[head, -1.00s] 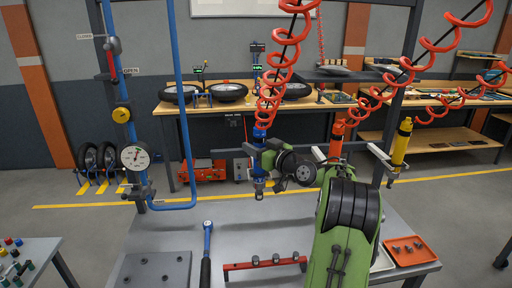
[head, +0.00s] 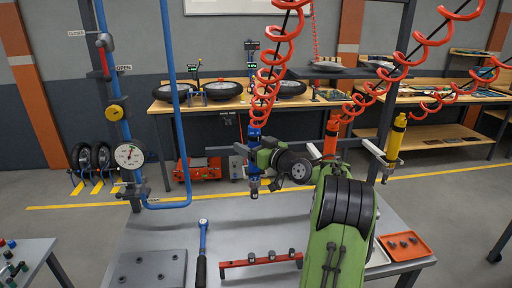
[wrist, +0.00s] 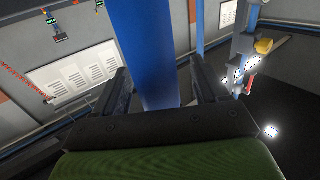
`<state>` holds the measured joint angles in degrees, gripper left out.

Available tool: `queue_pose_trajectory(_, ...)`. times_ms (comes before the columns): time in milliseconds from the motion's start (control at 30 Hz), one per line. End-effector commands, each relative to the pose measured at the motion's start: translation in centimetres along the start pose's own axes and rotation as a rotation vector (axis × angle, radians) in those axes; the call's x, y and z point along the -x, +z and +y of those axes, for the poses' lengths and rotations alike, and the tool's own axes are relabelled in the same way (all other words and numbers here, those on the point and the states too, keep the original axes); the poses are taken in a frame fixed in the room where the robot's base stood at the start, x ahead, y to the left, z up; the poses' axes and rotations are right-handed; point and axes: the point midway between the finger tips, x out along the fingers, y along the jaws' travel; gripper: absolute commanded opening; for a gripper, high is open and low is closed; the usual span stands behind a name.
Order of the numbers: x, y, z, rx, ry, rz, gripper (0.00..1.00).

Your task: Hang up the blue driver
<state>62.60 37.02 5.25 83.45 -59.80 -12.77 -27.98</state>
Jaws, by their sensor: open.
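The blue driver (head: 254,152) hangs upright below a coiled red hose at the middle of the head view. A grey bracket (head: 226,150) shows just left of it; whether the driver rests in it I cannot tell. My gripper (head: 255,158) comes from the right at the driver's body. In the wrist view, the driver's blue body (wrist: 147,50) stands between my two dark fingers (wrist: 158,88), with a gap on both sides. My gripper is open around it.
An orange driver (head: 331,135) and a yellow driver (head: 395,138) hang by brackets to the right. Below are a grey bench (head: 150,235), a red rack (head: 262,260), a torque wrench (head: 202,250) and an orange tray (head: 405,248). A blue pipe with a gauge (head: 129,155) stands left.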

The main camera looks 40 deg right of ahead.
Motion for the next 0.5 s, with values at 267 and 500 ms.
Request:
queue_pose_trajectory(267, 6.2, 0.2, 0.2, 0.002, 0.008, 0.001, 0.73)
queue_pose_trajectory(500, 12.7, 0.1, 0.1, 0.003, 0.006, 0.003, 0.73)
